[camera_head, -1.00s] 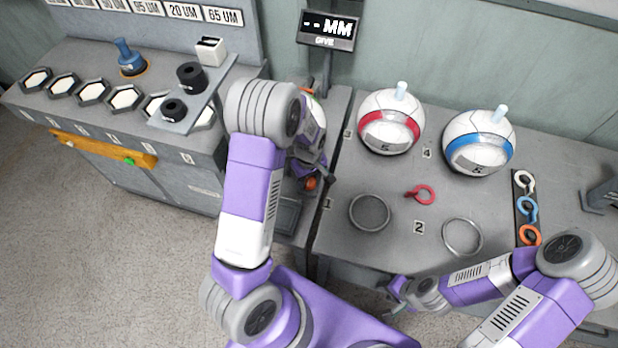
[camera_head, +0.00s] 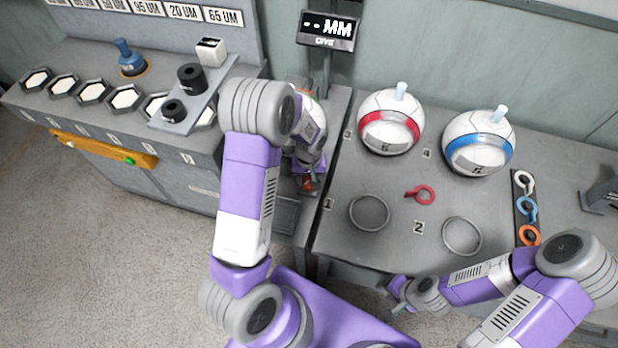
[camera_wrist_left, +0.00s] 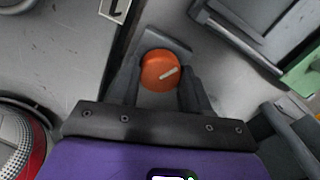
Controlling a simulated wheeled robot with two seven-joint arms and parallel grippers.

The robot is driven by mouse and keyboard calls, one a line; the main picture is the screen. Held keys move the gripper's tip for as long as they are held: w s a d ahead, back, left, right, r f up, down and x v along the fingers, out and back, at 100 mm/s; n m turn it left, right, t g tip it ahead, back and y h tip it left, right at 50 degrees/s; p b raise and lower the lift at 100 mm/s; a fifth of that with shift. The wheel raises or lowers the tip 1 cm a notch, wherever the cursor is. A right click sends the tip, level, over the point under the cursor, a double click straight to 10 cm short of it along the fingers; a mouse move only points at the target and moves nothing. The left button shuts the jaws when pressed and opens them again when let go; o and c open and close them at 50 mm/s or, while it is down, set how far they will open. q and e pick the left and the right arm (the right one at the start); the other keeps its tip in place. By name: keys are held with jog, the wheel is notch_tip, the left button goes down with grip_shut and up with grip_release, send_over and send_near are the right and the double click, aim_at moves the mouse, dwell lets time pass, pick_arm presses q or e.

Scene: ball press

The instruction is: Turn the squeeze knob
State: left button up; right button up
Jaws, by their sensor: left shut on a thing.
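The squeeze knob is an orange round knob (camera_wrist_left: 158,71) with a pale pointer line. It sits between the two fingers of my left gripper (camera_wrist_left: 163,88) in the left wrist view, and the fingers are closed on it. In the head view the left gripper (camera_head: 308,176) is at the narrow middle station, and the orange knob (camera_head: 308,184) is partly hidden by it. My right gripper (camera_head: 397,296) is low over the front edge of the right table; its jaw opening is too small to make out.
A red-banded ball (camera_head: 390,122) and a blue-banded ball (camera_head: 477,142) stand on the right table, with two metal rings (camera_head: 369,212) and a red key-like piece (camera_head: 424,194) in front. A display (camera_head: 328,30) reads "--MM". A left bench (camera_head: 100,115) has hexagonal wells.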

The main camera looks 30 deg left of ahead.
aim_at(309, 180)
pick_arm(q)
jog(key=m, duration=0.4)
jog(key=shift+m, duration=2.2)
jog(key=o, duration=1.1)
jog(key=shift+c, duration=0.2)
notch_tip(309, 180, up, 8)
jog(key=shift+f+p, duration=0.25)
jog(key=shift+p, duration=0.7)
